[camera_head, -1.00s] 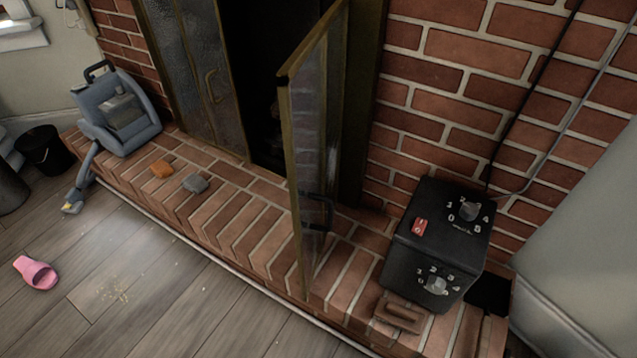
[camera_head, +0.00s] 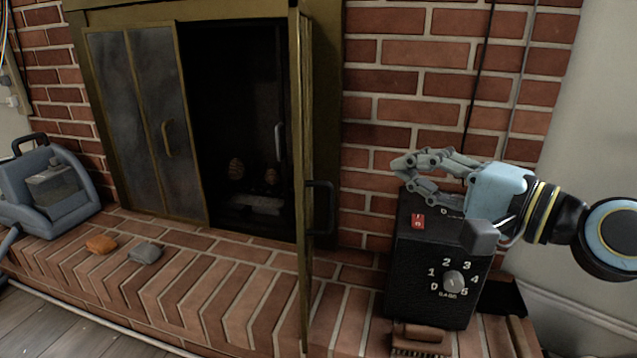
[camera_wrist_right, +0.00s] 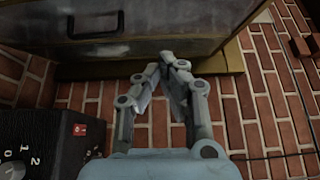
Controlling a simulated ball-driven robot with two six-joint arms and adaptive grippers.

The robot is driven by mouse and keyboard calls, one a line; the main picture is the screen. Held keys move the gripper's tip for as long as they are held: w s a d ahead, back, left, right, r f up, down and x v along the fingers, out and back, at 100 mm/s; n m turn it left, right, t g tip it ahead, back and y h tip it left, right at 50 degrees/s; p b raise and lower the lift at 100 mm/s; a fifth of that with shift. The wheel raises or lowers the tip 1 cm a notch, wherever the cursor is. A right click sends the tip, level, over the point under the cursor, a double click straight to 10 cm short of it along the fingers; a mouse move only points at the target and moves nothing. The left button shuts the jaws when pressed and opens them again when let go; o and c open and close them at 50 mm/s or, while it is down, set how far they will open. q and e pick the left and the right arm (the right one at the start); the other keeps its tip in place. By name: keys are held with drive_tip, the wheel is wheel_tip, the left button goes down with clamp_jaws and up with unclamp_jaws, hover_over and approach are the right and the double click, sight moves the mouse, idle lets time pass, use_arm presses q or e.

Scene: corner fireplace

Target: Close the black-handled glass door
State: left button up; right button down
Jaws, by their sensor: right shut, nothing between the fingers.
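The black-handled glass door (camera_head: 306,150) stands open, swung out over the hearth, and is seen almost edge-on in the head view. Its black handle (camera_head: 320,208) sticks out on its right side. In the right wrist view the door's glass (camera_wrist_right: 130,48) and black handle (camera_wrist_right: 95,25) are at the upper left. My right gripper (camera_head: 400,164) is shut and empty, to the right of the door and above the black box. It points left and is apart from the handle. In the right wrist view its fingertips (camera_wrist_right: 165,68) are together. My left gripper is out of view.
A black box with dials (camera_head: 440,255) stands on the brick hearth below my right gripper, with a brush (camera_head: 420,335) before it. The left glass panels (camera_head: 150,125) are shut. An orange sponge (camera_head: 101,244) and a grey one (camera_head: 146,252) lie on the hearth.

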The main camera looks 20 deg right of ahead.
approach(305, 140)
drive_tip(key=w+d, duration=0.2)
drive_tip(key=w, duration=0.1)
drive_tip(key=a+b, duration=0.1)
drive_tip(key=a, duration=0.1)
drive_tip(key=w+a, duration=0.1)
drive_tip(key=a, duration=0.1)
drive_tip(key=shift+a+b, duration=0.1)
drive_tip(key=shift+b, duration=0.3)
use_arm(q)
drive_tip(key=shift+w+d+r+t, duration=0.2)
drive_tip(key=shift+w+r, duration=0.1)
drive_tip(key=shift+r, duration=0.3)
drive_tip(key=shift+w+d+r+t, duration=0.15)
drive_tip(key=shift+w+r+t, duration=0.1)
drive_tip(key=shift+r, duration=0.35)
use_arm(e)
drive_tip(key=shift+r, duration=0.1)
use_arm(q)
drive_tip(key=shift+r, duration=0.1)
